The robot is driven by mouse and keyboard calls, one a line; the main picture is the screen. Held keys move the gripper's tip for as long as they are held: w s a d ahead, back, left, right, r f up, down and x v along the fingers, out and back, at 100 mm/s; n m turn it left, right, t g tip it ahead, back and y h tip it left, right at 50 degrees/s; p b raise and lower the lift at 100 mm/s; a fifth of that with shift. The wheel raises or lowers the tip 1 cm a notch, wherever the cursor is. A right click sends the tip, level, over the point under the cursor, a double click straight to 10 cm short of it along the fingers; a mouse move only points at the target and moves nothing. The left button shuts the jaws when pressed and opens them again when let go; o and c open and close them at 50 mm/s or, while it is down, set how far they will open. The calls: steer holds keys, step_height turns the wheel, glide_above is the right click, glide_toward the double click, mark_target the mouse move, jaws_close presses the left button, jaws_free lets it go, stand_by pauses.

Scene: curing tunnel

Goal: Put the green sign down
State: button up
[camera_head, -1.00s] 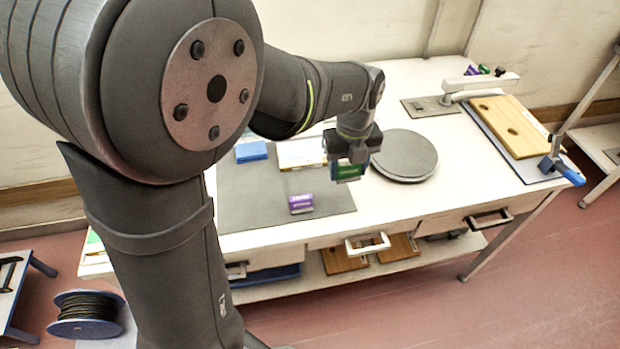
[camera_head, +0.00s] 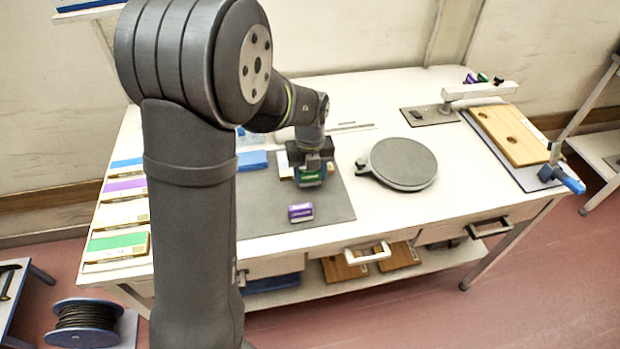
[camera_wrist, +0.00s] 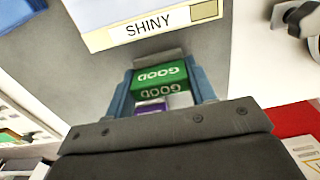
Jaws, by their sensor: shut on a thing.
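The green sign (camera_head: 309,179) is between the jaws of my gripper (camera_head: 311,170), which is shut on it. In the wrist view the sign (camera_wrist: 160,77) shows white "GOOD" lettering between the blue fingers (camera_wrist: 165,90). My gripper is over the back right part of the grey mat (camera_head: 262,205). I cannot tell whether the sign touches the mat. A purple block (camera_head: 300,212) sits on the mat in front of the gripper. It partly shows in the wrist view (camera_wrist: 151,108), behind the green sign.
A blue block (camera_head: 252,160) lies at the mat's back. A pale box labelled "SHINY" (camera_wrist: 142,30) is close beside the gripper. A round grey turntable (camera_head: 403,163) stands to the right. Colored trays (camera_head: 118,245) line the left edge. The mat's front is mostly clear.

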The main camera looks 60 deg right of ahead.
steer(key=shift+f, duration=1.1)
steer(key=shift+f, duration=0.2)
steer(key=o, duration=1)
steer(key=shift+c, duration=0.2)
step_height(320, 180, up, 12)
steer(key=shift+r, duration=0.2)
steer(key=shift+f, duration=0.15)
